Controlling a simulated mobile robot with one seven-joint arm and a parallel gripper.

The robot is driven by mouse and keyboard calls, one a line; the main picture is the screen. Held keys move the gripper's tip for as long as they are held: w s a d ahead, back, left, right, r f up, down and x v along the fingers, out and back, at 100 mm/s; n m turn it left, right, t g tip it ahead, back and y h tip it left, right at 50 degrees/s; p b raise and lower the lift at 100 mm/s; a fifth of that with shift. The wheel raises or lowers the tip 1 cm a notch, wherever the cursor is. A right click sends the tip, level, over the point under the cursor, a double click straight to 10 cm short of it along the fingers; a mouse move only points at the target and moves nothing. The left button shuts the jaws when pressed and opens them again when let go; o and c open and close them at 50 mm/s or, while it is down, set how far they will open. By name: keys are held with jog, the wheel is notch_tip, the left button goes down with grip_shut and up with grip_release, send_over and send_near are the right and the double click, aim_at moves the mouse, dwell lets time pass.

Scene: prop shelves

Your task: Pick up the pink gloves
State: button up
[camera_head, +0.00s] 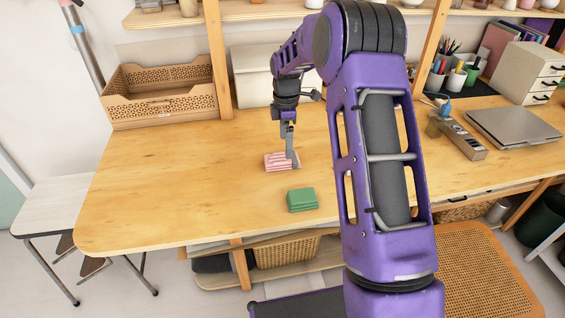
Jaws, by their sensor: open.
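A small pink folded stack, which looks like the pink gloves (275,163), lies on the wooden table (180,170) near the middle. My gripper (291,160) points down right at the stack, over its right part. It is open. Its finger hides a piece of the stack, and I cannot tell whether the finger touches it. The pink stack rests flat on the table.
A green folded stack (302,200) lies just in front of the pink one. A perforated wooden crate (160,108) and a white box (252,85) stand at the back. A closed laptop (515,127) lies to the right. The table's left part is clear.

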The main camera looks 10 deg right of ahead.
aim_at(282, 158)
jog(key=f, duration=0.3)
jog(key=a+f, duration=0.1)
jog(key=f, duration=0.1)
jog(key=shift+f+b, duration=0.3)
jog(key=shift+b, duration=0.05)
jog(key=shift+w, duration=0.1)
jog(key=c, duration=1.3)
jog(key=shift+o, duration=0.2)
notch_tip(282, 158, up, 10)
jog(key=p, duration=0.1)
jog(key=o, duration=0.7)
jog(key=c, duration=0.6)
